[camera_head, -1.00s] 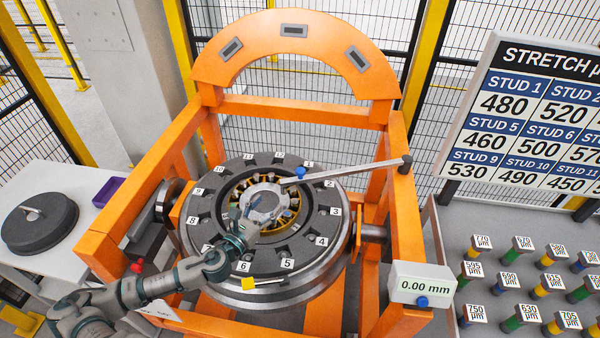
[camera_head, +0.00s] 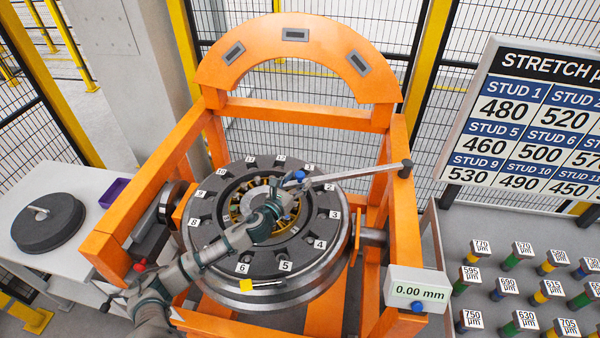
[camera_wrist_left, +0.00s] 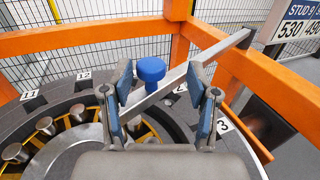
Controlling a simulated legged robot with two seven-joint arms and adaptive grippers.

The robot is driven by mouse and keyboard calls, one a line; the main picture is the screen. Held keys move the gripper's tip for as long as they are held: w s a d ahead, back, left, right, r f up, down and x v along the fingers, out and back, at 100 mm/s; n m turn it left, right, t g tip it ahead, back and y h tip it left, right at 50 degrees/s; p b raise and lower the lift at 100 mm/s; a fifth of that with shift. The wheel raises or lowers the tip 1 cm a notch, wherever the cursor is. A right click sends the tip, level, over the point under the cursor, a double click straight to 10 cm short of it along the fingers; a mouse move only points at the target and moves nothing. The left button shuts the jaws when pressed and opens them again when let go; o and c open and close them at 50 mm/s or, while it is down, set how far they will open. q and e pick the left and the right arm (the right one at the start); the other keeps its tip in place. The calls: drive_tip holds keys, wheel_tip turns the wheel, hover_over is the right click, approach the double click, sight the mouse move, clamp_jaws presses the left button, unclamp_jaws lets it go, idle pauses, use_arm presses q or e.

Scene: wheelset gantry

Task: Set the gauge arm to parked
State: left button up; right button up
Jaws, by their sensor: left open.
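The gauge arm (camera_head: 355,173) is a grey bar that runs from a dark pivot on the right post of the orange frame inward over the wheel disc. A blue knob (camera_head: 300,175) stands near its inner end. My left gripper (camera_head: 287,190) is over the disc's centre, close to the knob. In the left wrist view its two fingers (camera_wrist_left: 162,92) are open, with the blue knob (camera_wrist_left: 151,69) and the bar (camera_wrist_left: 183,75) showing between and beyond them. I cannot tell whether they touch. My right gripper is not in view.
The numbered dark disc (camera_head: 215,235) lies in the orange frame (camera_head: 300,113). A 0.00 mm readout (camera_head: 418,291) sits at front right. Labelled studs (camera_head: 515,257) stand on a grey table at right, below a stretch board (camera_head: 535,130). A dark round part (camera_head: 50,222) lies on the left table.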

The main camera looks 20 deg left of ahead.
sight(301, 174)
use_arm(q)
drive_tip(key=shift+w+d+r, duration=0.15)
drive_tip(key=shift+w+d, duration=0.2)
drive_tip(key=shift+w, duration=0.4)
drive_tip(key=shift+w+a, duration=0.1)
drive_tip(key=shift+w, duration=0.55)
drive_tip(key=shift+w+a+f, duration=0.15)
drive_tip(key=shift+a+f, duration=0.05)
drive_tip(key=shift+a, duration=0.2)
drive_tip(key=shift+w+a+f, duration=0.15)
drive_tip(key=shift+a, duration=0.2)
drive_tip(key=shift+a+f, duration=0.15)
drive_tip(key=shift+a, duration=0.3)
drive_tip(key=shift+c, duration=0.2)
drive_tip(key=shift+d, duration=0.15)
drive_tip(key=c, duration=0.4)
drive_tip(key=shift+d+r, duration=0.2)
drive_tip(key=shift+d, duration=0.1)
drive_tip(key=c, duration=0.4)
drive_tip(key=shift+s+d+r, duration=0.1)
drive_tip(key=shift+d, duration=0.15)
clamp_jaws()
drive_tip(key=shift+s+d+r, duration=0.1)
drive_tip(key=shift+r, duration=0.05)
drive_tip(key=shift+s, duration=0.15)
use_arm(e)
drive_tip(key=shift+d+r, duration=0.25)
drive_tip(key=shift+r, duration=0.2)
